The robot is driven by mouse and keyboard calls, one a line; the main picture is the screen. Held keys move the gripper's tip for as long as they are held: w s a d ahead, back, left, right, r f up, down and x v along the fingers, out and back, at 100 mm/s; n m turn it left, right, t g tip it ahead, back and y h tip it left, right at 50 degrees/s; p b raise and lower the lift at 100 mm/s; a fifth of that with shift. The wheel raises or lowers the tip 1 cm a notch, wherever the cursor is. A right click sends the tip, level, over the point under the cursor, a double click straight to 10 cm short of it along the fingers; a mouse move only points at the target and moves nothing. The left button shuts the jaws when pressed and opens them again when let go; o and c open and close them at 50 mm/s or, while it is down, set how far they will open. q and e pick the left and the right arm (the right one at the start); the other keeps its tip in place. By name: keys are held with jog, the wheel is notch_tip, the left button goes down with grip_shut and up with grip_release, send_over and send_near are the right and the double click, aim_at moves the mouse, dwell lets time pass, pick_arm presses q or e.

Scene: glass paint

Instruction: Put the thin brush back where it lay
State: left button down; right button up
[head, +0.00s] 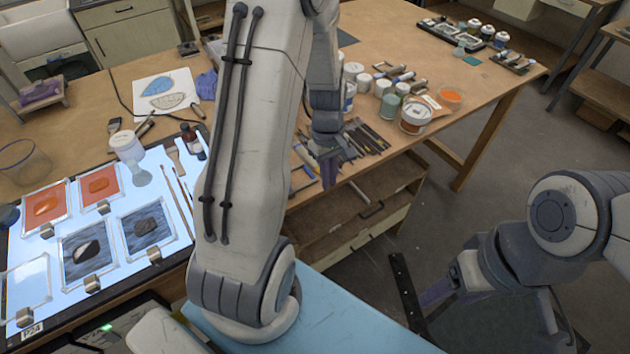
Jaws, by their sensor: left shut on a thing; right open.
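My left gripper (329,166) points down over the front edge of the wooden table, just left of a row of dark brushes and tools (368,137). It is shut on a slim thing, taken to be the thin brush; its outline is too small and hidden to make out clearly. Two slim brushes (181,188) lie on the lit panel (205,132), left of my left arm. My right gripper (437,292) is low at the right, over the floor and away from the table. It is open and empty.
Paint jars and an open tin (415,116) stand right of the brush row. My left arm hides part of the table.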

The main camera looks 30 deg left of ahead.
pick_arm(q)
jog(key=shift+a+f+p, duration=0.3)
jog(key=shift+a+f, duration=0.3)
jog(key=shift+f, duration=0.45)
jog(key=shift+a+f+p, duration=0.3)
jog(key=shift+a+f, duration=0.3)
jog(key=shift+f, duration=0.4)
jog(key=shift+a+f+p, duration=0.3)
jog(key=shift+a+f, duration=0.3)
jog(key=shift+f, duration=0.45)
jog(key=c, duration=1.4)
grip_release()
jog(key=shift+f, duration=0.1)
jog(key=o, duration=0.5)
jog(key=shift+c, duration=0.2)
